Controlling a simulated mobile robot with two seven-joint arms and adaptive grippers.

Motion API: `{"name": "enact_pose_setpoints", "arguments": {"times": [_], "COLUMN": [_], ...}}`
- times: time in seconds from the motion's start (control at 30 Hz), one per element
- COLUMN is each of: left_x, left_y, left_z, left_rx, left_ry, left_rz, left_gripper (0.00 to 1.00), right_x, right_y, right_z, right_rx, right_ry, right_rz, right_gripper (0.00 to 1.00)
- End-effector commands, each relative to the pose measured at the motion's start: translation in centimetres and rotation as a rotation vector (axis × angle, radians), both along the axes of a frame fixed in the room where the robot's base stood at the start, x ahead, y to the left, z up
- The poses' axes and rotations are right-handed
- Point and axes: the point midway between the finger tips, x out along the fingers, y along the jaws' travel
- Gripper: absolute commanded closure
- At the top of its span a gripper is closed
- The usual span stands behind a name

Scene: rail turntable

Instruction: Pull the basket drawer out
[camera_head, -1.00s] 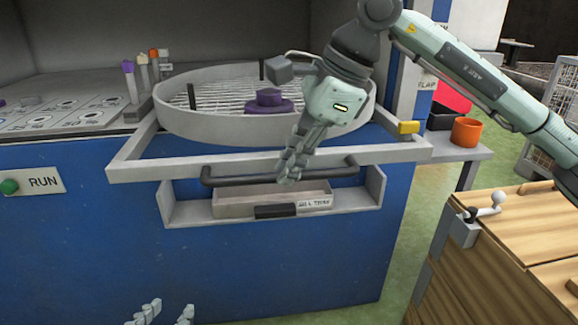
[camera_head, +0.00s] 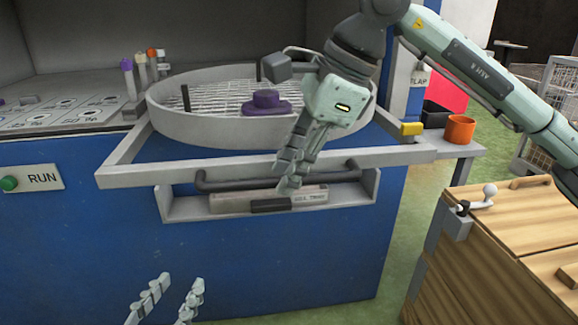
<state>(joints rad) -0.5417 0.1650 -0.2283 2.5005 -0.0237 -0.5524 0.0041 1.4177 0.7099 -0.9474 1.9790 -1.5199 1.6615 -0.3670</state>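The basket drawer is a pale grey sliding frame (camera_head: 128,178) carrying a round wire-mesh basket (camera_head: 205,132). A dark bar handle (camera_head: 235,184) runs along its front. A purple knobbed part (camera_head: 266,103) sits in the basket. The drawer stands partly out from the blue cabinet. My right gripper (camera_head: 290,185) reaches down over the front rail, its fingers close together at the middle of the handle and seemingly closed on it. They hide that part of the bar. My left gripper (camera_head: 181,283) is low in front of the cabinet, fingers apart and empty.
A shallow tray (camera_head: 228,202) with a dark pull sits in a grey bracket below the handle. A wooden cabinet (camera_head: 500,225) with a crank stands at right. An orange cup (camera_head: 459,129) is on the side shelf. Green floor shows between.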

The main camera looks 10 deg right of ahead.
Motion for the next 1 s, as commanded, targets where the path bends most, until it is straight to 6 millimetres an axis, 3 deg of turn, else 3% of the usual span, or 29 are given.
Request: {"name": "enact_pose_setpoints", "arguments": {"times": [0.27, 0.43, 0.8, 1.0], "left_x": [0.0, 0.0, 0.0, 0.0], "left_y": [0.0, 0.0, 0.0, 0.0], "left_z": [-0.1, -0.1, -0.1, -0.1], "left_rx": [0.001, 0.001, 0.001, 0.001], "left_ry": [0.002, 0.002, 0.002, 0.002], "left_rz": [0.000, 0.000, 0.000, 0.000], "left_gripper": [0.60, 0.60, 0.60, 0.60], "right_x": [0.0, -0.1, -1.5, -2.0], "right_y": [0.0, -0.5, -3.3, -4.3], "right_z": [0.0, 1.1, 7.9, 10.3], "right_rx": [-0.001, -0.002, 0.000, 0.001], "right_ry": [0.000, -0.002, -0.003, -0.001], "right_rz": [0.000, -0.002, -0.002, -0.001], "right_gripper": [0.66, 0.66, 0.66, 0.66]}}
